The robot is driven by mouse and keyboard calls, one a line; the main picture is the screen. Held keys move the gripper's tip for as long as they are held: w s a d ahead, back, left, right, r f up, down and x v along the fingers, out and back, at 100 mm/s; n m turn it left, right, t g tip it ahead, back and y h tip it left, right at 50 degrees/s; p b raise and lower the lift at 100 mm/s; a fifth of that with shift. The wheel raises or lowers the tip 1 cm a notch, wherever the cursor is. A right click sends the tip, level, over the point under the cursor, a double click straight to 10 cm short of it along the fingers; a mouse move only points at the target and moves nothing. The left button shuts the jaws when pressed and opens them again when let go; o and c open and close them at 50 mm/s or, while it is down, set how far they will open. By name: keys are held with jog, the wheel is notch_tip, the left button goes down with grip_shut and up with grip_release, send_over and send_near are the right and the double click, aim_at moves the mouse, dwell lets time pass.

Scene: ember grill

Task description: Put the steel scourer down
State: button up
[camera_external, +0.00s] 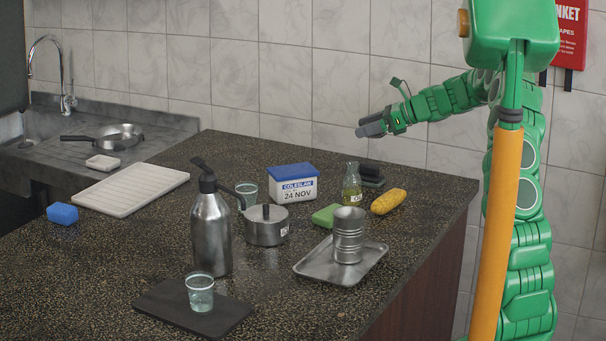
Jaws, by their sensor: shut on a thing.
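My gripper (376,127) is at the end of my green arm, held out to the left in the air above the back right of the dark counter (270,280). It is shut on a small dark grey lump, the steel scourer (369,130). The scourer is clear of the counter and partly covered by the fingers. Its texture is too small to make out.
Below my gripper are a dark block (371,180), a glass bottle (352,188), a yellow sponge (388,201) and a green sponge (326,215). A steel tray (312,268) bears a ribbed metal canister (348,238).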

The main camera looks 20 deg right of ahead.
jog(key=s+d+m+t+h, duration=0.1)
jog(key=s+d+m+t, duration=0.1)
jog(key=s+d, duration=0.5)
jog(key=s+d+m+t+h, duration=0.1)
jog(key=s+d+m+t, duration=0.15)
jog(key=d, duration=0.95)
jog(key=shift+n+g, duration=0.45)
jog(key=f, duration=0.5)
jog(key=shift+s+a+f, duration=0.15)
jog(key=shift+s+a, duration=0.15)
jog(key=shift+s, duration=0.05)
jog(key=shift+h, duration=0.3)
jog(key=w+f, duration=0.1)
jog(key=w, duration=0.2)
jog(key=w+d+f, duration=0.1)
jog(key=w, duration=0.1)
jog(key=w+f, duration=0.2)
jog(key=w, duration=0.1)
jog(key=shift+w+d, duration=0.3)
jog(key=shift+w, duration=0.05)
send_over(422, 185)
jog(key=s, duration=0.1)
jog(key=f, duration=0.4)
jog(key=shift+s+a+f, duration=0.15)
jog(key=shift+s+f, duration=0.05)
jog(key=shift+f, duration=0.1)
jog(key=shift+w+f, duration=0.55)
jog(key=shift+f, duration=1.75)
jog(key=shift+c, duration=0.2)
jog(key=o, duration=1)
